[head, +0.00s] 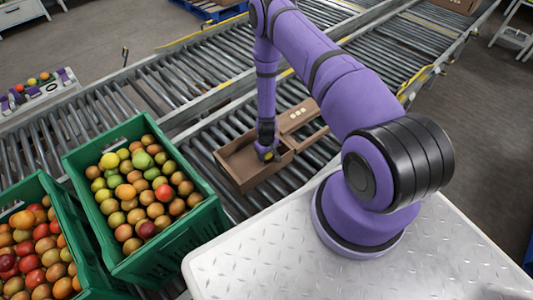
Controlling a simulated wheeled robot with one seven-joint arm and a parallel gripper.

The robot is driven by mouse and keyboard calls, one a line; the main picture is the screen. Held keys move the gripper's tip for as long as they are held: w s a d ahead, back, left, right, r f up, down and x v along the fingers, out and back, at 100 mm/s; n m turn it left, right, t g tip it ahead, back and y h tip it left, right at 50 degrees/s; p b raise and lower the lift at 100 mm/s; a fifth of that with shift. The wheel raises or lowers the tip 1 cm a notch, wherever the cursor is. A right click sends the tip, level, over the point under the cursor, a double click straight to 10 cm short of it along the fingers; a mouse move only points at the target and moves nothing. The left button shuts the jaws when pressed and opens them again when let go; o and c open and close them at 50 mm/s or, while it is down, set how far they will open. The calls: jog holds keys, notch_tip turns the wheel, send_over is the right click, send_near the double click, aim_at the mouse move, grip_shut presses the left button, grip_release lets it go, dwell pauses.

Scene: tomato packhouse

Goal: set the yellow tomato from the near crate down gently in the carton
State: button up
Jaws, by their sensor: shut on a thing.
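My gripper (266,148) points down inside the open brown carton (232,171), near its right side. It is shut on a small yellow thing, which looks like the yellow tomato (269,156). The fingers and carton wall hide most of it, and I cannot tell whether it touches the carton floor. The visible left part of the carton is empty. A green crate (168,246) full of mixed tomatoes stands to the left of the carton. Another yellow tomato (109,160) lies at its far left corner.
A second green crate (92,259) of red and orange tomatoes stands at the lower left. The carton is on a roller conveyor (205,135). A white device (45,95) stands at far left.

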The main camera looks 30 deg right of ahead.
jog(key=shift+f, duration=0.1)
jog(key=o, duration=0.8)
jog(key=c, duration=0.3)
jog(key=shift+c, duration=0.2)
jog(key=shift+r, duration=3.5)
